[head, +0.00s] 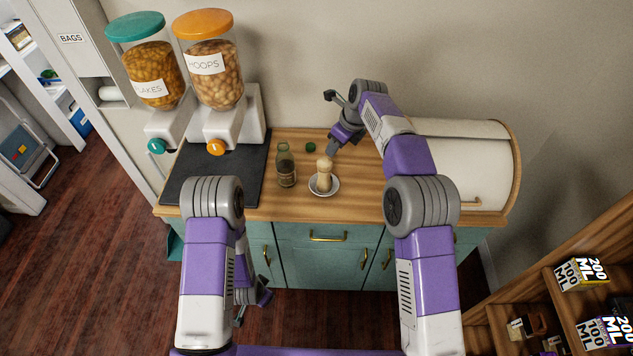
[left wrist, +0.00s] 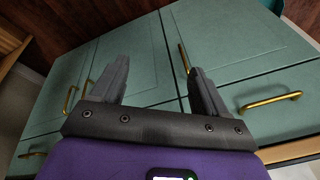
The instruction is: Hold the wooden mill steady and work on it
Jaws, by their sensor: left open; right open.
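The wooden mill (head: 324,172) is pale and stands upright on a small white saucer (head: 324,189) on the wooden counter. My right gripper (head: 333,149) is above and just behind the mill, its fingers pointing down toward the mill's top. It looks empty; whether a finger touches the mill is too small to tell. My left gripper (left wrist: 157,75) is open and empty in the left wrist view, in front of the green cabinet doors and below the counter top. In the head view my left arm mostly hides it.
Two dispensers (head: 210,85) stand over a dark mat (head: 215,178) at left. A cream bread bin (head: 465,165) is at right. Brass handles (head: 328,237) stick out from the cabinet.

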